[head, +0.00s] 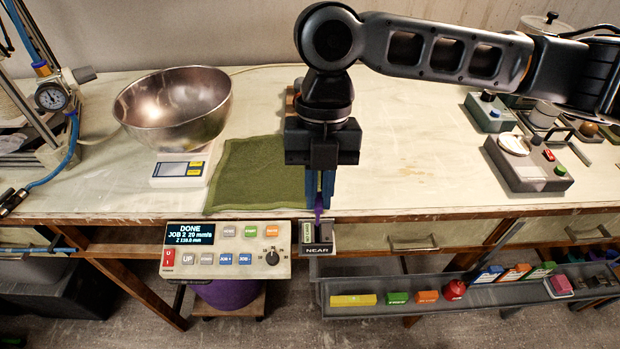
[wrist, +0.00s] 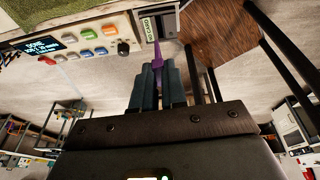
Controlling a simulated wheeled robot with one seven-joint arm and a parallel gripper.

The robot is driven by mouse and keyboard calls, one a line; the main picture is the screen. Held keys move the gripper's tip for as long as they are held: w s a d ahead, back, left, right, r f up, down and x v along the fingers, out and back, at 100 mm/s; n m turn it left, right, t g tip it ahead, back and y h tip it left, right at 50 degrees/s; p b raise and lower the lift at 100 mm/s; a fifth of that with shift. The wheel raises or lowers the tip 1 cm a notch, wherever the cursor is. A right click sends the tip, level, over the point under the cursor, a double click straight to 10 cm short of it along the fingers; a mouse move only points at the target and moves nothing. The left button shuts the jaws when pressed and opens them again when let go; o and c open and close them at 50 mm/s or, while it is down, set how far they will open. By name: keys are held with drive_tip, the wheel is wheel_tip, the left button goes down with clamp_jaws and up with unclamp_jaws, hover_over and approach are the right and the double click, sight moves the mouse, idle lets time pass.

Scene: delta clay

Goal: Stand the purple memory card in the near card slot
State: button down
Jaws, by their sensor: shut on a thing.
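The purple memory card (head: 318,214) is held upright between the blue fingers of my gripper (head: 319,200). In the wrist view the card (wrist: 158,56) shows as a thin purple strip between the fingertips of my gripper (wrist: 158,75). The near card slot (head: 318,236) is a small grey box labelled NEAR at the table's front edge, beside the control panel. My gripper is above this slot, and the card's lower end is at its top. The slot box (wrist: 159,24) is just beyond the card in the wrist view. I cannot tell whether the card's end is inside the slot.
A control panel (head: 226,250) with a DONE display stands left of the slot. A green cloth (head: 245,175) and a metal bowl (head: 175,105) on a scale lie behind it. A grey rail tray (head: 380,309) with small coloured items runs below the front edge.

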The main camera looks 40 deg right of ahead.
drive_tip(key=shift+f+b, duration=1.65)
drive_tip(key=shift+f, duration=0.6)
drive_tip(key=shift+d+f+b, duration=0.15)
drive_tip(key=shift+f+b, duration=0.65)
drive_tip(key=shift+f, duration=0.3)
drive_tip(key=c, duration=1.1)
unclamp_jaws()
drive_tip(key=shift+o, duration=0.4)
drive_tip(key=shift+o, duration=1.2)
